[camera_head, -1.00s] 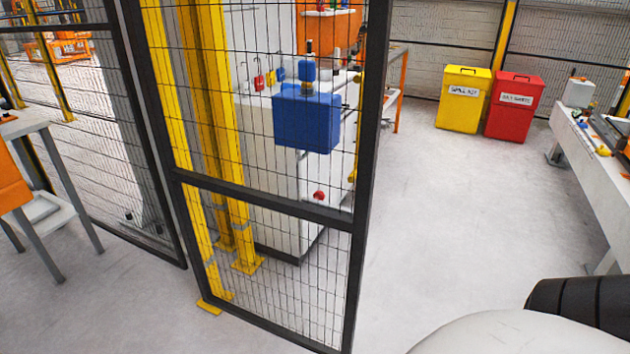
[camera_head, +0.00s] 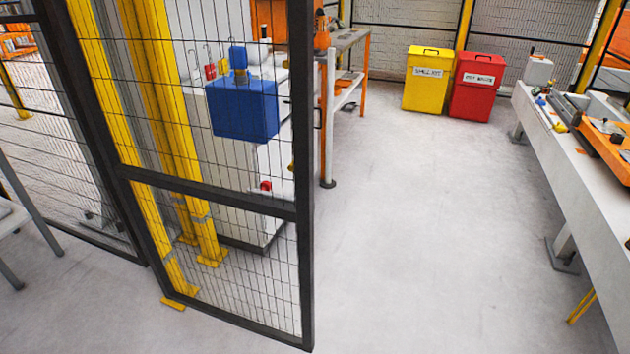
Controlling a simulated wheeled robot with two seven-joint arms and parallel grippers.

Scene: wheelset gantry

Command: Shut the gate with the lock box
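The gate (camera_head: 303,240) is a dark-framed wire mesh panel at the left of the head view. It stands at an angle, with open floor to the right of its free edge. The blue lock box (camera_head: 245,110) shows at the upper half of the gate, with a blue padlock-like piece on top. I cannot tell whether it hangs on the mesh or stands behind it. Neither of my grippers is in view.
A yellow bin (camera_head: 427,80) and a red bin (camera_head: 477,87) stand by the back fence. A long grey bench (camera_head: 570,165) with parts runs along the right. A white cabinet (camera_head: 262,205) and yellow posts (camera_head: 205,225) stand behind the mesh. The middle floor is clear.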

